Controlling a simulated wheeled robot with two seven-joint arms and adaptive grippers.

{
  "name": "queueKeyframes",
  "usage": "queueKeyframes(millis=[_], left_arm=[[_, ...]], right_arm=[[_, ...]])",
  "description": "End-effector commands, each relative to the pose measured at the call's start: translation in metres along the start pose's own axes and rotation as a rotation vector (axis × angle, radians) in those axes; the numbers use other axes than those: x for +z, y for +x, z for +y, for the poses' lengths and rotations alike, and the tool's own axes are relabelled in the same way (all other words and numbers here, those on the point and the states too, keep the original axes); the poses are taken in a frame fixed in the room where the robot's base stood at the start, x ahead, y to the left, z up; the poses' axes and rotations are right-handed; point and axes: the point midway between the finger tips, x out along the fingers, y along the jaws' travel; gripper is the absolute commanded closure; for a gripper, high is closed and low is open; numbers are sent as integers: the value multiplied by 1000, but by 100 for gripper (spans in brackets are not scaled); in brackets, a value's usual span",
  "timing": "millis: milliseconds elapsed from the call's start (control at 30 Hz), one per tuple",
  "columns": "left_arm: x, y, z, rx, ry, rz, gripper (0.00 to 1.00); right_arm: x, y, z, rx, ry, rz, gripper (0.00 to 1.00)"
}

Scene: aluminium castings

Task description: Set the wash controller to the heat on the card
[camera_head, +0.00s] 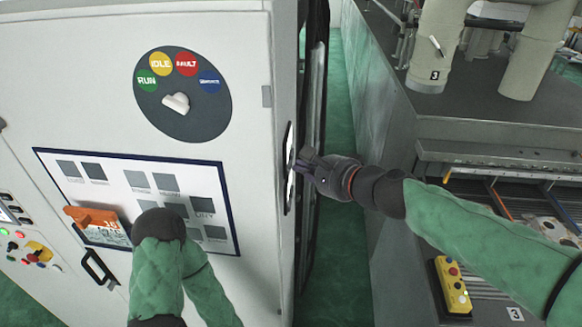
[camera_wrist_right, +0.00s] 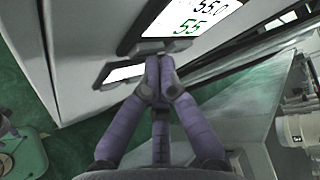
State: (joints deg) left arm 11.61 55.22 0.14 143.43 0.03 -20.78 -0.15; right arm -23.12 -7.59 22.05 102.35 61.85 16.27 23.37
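The wash controller (camera_head: 290,168) is on the narrow side face of the white cabinet, seen edge-on in the head view. In the right wrist view its display (camera_wrist_right: 195,18) shows 55.0 in dark digits and 55 in green below. My right gripper (camera_head: 303,165) is at the controller; in the right wrist view its fingers (camera_wrist_right: 155,58) are together, tips at the controller's lower edge, and I cannot tell whether they touch. A card (camera_head: 104,233) with an orange top is on the cabinet front; its print is too small to read surely. My left arm is beside it, its gripper hidden.
The cabinet front carries a round status dial (camera_head: 182,95), a blue-framed board (camera_head: 135,156), a black handle (camera_head: 97,266) and buttons at the left. A grey machine (camera_head: 385,110) stands right of a narrow green-floored gap. A yellow button box (camera_head: 452,285) is at lower right.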

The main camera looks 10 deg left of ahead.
Motion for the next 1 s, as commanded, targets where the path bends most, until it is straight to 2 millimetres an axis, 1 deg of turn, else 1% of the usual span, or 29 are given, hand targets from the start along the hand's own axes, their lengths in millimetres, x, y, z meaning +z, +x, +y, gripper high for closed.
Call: queueKeyframes(millis=[767, 1000], left_arm=[[0, 0, 0, 0, 0, 0, 60], [0, 1, 0, 0, 0, 0, 60]], right_arm=[[4, 4, 0, 0, 0, -1, 100], [0, 0, 0, -1, 0, 0, 100]])
